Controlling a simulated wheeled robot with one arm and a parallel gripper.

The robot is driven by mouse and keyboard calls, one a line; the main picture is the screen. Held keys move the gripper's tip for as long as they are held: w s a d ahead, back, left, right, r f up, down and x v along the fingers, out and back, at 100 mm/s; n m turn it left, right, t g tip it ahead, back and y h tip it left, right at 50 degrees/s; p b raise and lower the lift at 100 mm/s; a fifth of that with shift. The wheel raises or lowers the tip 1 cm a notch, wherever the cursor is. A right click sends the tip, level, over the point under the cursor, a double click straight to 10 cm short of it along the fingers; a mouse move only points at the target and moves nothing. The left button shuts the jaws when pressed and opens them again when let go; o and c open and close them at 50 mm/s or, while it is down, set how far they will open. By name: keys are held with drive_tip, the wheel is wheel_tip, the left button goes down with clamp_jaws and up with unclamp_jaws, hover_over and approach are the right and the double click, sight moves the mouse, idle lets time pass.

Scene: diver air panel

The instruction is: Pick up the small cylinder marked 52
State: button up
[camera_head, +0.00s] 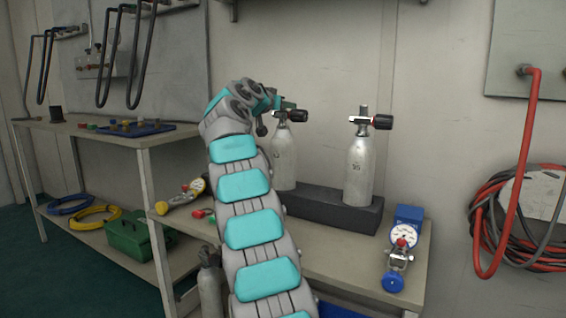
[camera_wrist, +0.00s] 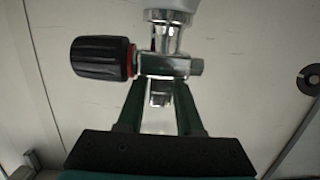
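A silver cylinder (camera_head: 284,161) with a chrome valve and black knob stands upright at the left of a dark block. Its small mark is hard to read. A similar cylinder (camera_head: 359,170) stands at the right of the block; its mark looks like 35 but is not sure. My gripper (camera_head: 273,106) is at the left cylinder's valve, partly hidden by my arm. In the wrist view its two green fingers (camera_wrist: 160,86) are apart, on either side of the chrome valve (camera_wrist: 165,65). The black knob (camera_wrist: 101,57) is left of them. No firm grip shows.
The dark block (camera_head: 325,208) rests on a bench (camera_head: 345,252). A gauge with a blue knob (camera_head: 393,281) lies at the bench's right. A yellow-handled tool (camera_head: 180,198) lies at left. Hoses (camera_head: 530,220) hang on the right wall. My arm covers part of the bench.

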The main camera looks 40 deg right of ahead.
drive_tip(key=shift+x, duration=0.9)
clamp_jaws()
drive_tip(key=shift+r, duration=0.15)
idle(0.6)
